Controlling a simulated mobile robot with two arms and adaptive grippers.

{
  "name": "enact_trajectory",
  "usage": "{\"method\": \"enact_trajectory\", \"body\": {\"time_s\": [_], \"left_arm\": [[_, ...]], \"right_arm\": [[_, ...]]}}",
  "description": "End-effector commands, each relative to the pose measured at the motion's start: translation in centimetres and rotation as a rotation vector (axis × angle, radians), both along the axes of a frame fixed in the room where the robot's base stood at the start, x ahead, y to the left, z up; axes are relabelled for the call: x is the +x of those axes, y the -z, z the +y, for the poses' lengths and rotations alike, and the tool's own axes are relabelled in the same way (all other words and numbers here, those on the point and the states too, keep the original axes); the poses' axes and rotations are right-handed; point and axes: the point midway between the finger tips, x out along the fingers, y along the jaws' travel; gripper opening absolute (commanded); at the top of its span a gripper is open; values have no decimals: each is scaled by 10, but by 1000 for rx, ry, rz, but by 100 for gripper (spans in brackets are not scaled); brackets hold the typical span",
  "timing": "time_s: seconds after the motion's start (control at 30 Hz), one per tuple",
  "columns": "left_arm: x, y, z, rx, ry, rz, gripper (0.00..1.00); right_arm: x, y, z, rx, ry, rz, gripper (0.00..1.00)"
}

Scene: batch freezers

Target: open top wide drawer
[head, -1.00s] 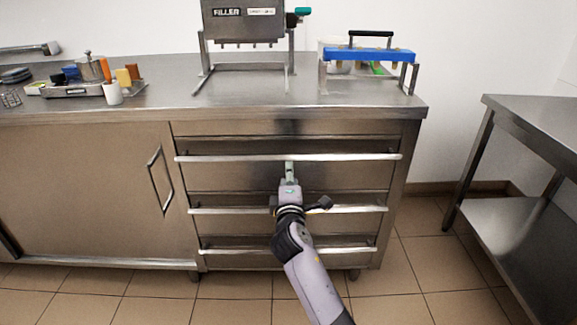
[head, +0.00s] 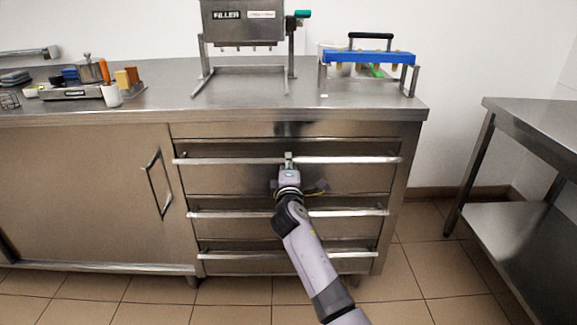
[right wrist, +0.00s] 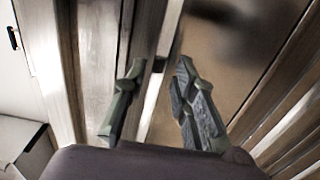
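The top wide drawer (head: 235,178) is in the right part of the steel counter and looks closed. Its long bar handle (head: 220,161) runs across the front. My right gripper (head: 289,156) is at the middle of this handle. In the right wrist view the gripper's two fingers (right wrist: 157,75) are apart, with the pale handle bar (right wrist: 168,40) running between their tips. Whether a finger touches the bar, I cannot tell. My left gripper is not in view.
Two more drawers with bar handles (head: 345,212) lie below. A sliding cabinet door (head: 85,195) is to the left. A filler machine (head: 243,25) and a blue-topped rack (head: 368,57) stand on the counter. A steel table (head: 535,125) stands right, with floor between.

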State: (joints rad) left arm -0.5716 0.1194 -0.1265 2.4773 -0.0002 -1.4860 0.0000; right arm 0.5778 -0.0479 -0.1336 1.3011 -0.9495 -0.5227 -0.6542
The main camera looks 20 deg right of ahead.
Motion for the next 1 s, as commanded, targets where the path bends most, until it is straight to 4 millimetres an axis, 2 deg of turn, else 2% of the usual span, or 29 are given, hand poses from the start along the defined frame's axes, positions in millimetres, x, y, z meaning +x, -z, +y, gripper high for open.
{"method": "enact_trajectory", "body": {"time_s": [0.03, 0.33, 1.0], "left_arm": [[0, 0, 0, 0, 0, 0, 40], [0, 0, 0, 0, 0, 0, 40], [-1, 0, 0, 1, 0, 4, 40]], "right_arm": [[0, 0, 0, 0, 0, 0, 20], [0, 0, 0, 0, 0, 1, 0], [-1, 1, 0, 1, 0, 2, 0]]}}
